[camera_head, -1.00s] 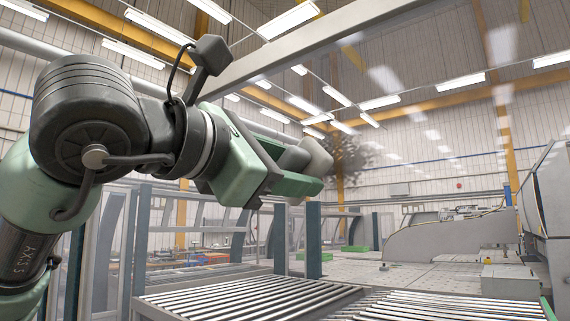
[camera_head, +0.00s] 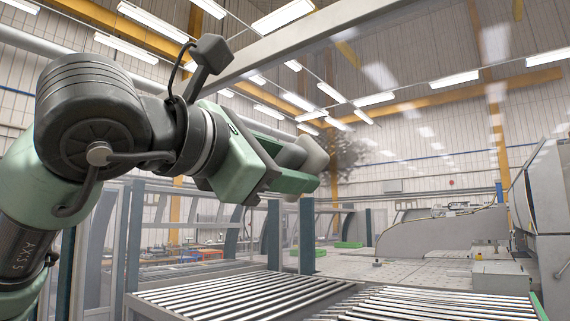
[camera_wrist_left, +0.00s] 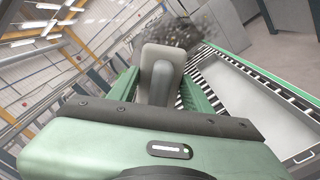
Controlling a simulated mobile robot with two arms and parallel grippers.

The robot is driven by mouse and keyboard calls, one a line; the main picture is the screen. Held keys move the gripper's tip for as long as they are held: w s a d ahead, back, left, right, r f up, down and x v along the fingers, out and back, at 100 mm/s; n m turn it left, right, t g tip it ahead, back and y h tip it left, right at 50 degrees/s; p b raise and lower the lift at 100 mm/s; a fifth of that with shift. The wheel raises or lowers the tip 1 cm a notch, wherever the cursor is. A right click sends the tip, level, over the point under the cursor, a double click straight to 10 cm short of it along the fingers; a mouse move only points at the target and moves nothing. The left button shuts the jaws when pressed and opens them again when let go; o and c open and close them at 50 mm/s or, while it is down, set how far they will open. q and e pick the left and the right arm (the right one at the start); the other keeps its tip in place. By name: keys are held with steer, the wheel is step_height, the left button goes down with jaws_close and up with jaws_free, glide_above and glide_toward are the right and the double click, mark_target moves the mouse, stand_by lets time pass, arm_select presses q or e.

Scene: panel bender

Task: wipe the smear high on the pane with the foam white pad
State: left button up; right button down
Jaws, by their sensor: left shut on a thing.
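My left gripper (camera_head: 298,168) is raised high in the head view, shut on the pale foam pad (camera_head: 314,153). The pad also shows in the left wrist view (camera_wrist_left: 162,62), standing out beyond the two green fingers. The smear (camera_head: 346,155) is a dark grey speckled patch on the clear pane, just right of the pad. The pad covers its left edge in the head view. In the left wrist view the smear (camera_wrist_left: 190,32) lies beyond the pad's tip. I cannot tell whether the pad touches the pane. My right gripper is not in view.
A grey frame beam (camera_head: 320,35) crosses above the arm. Roller conveyors (camera_head: 240,295) lie below, with dark posts (camera_head: 307,237) behind them. A grey machine (camera_head: 548,220) stands at the right. The space right of the pad looks clear.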

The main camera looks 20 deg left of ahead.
arm_select(q)
steer(key=shift+w+d, duration=0.15)
steer(key=shift+w, duration=0.3)
